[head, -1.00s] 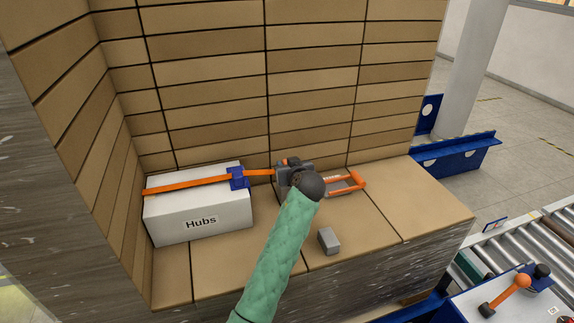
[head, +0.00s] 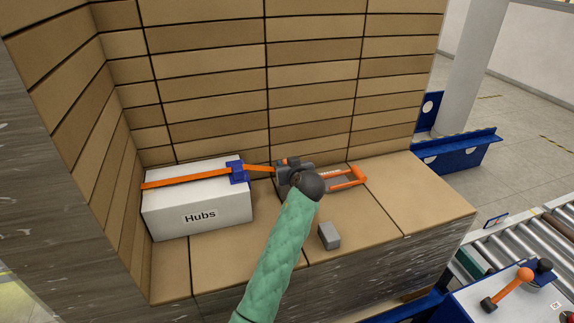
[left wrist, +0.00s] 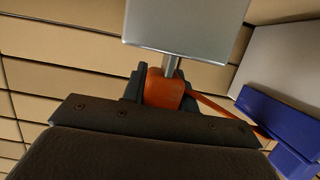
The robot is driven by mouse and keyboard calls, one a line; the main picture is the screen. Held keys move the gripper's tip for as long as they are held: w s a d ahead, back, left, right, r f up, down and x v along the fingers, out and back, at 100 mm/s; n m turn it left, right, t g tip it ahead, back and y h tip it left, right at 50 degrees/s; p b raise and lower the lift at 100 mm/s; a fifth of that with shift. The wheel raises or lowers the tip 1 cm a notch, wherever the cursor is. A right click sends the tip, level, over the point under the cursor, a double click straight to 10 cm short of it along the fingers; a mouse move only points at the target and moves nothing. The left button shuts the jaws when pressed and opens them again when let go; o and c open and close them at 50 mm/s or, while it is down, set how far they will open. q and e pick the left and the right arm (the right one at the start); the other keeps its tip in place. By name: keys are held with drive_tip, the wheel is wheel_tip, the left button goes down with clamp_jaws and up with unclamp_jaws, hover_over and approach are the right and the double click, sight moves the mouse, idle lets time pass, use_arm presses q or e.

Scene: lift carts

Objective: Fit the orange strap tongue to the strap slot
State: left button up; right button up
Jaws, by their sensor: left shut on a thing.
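The orange strap tongue (left wrist: 163,92) is in my left gripper, seen in the left wrist view as an orange grip with a flat metal plate (left wrist: 185,28). My left gripper (head: 294,174) is shut on it, to the right of the white "Hubs" box (head: 195,205). In the head view the gripper hides most of the tongue. An orange strap (head: 185,183) lies across the box and runs from a blue block (head: 238,171) on its right end to the gripper. I cannot tell whether that block holds the strap slot. My right gripper is not in view.
An orange-handled frame (head: 350,179) lies on the cartons just right of the gripper. A small grey block (head: 329,236) sits in front. Stacked cartons (head: 215,80) form walls behind and at left. A roller conveyor (head: 510,240) and lever panel stand at lower right.

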use_arm(q)
drive_tip(key=shift+s+f, duration=0.1)
drive_tip(key=shift+f, duration=0.25)
